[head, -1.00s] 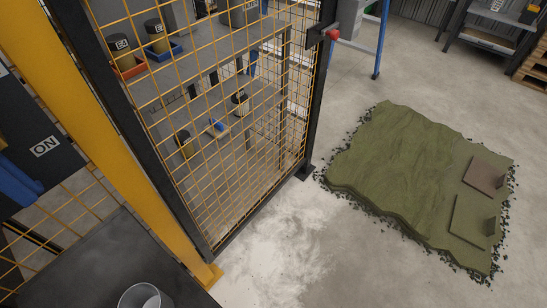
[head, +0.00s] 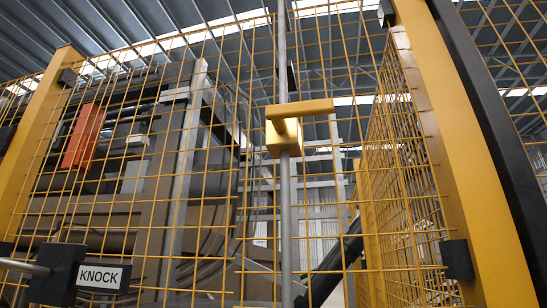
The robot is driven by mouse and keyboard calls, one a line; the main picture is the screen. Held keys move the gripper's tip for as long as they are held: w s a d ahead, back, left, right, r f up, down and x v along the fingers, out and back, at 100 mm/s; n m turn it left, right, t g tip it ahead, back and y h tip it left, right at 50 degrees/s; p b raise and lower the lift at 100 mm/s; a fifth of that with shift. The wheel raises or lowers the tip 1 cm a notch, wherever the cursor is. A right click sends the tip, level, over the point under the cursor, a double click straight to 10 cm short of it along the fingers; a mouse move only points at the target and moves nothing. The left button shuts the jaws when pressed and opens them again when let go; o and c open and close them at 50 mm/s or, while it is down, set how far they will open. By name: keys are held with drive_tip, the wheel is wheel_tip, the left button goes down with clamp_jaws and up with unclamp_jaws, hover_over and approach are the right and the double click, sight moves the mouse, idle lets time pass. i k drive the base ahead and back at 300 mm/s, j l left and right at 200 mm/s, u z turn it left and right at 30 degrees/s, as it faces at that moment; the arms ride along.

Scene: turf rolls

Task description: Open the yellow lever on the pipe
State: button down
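The yellow lever (head: 305,108) sits on a yellow valve body (head: 284,138) on a thin grey vertical pipe (head: 286,220) in the head view. Its handle lies roughly level, across the pipe, and reaches to the right. The pipe stands in front of a yellow mesh fence and runs from the top edge to the bottom edge of the picture. My gripper does not show in this view.
Yellow mesh fence panels (head: 215,215) fill the space around the pipe. A thick yellow post (head: 465,170) stands at the right, another (head: 35,130) at the left. A black block with a "KNOCK" label (head: 103,277) is at lower left. Machinery stands behind the mesh.

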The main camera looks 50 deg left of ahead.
sight(278, 114)
drive_tip(key=k+j+u, duration=0.1)
drive_tip(key=j+u, duration=0.15)
drive_tip(key=u, duration=0.2)
drive_tip(key=k+j+u, duration=0.1)
drive_tip(key=j+u, duration=0.2)
drive_tip(key=u, duration=0.15)
drive_tip(key=k+z, duration=0.3)
drive_tip(key=k+l+z, duration=0.15)
drive_tip(key=z, duration=0.2)
drive_tip(key=k, duration=0.05)
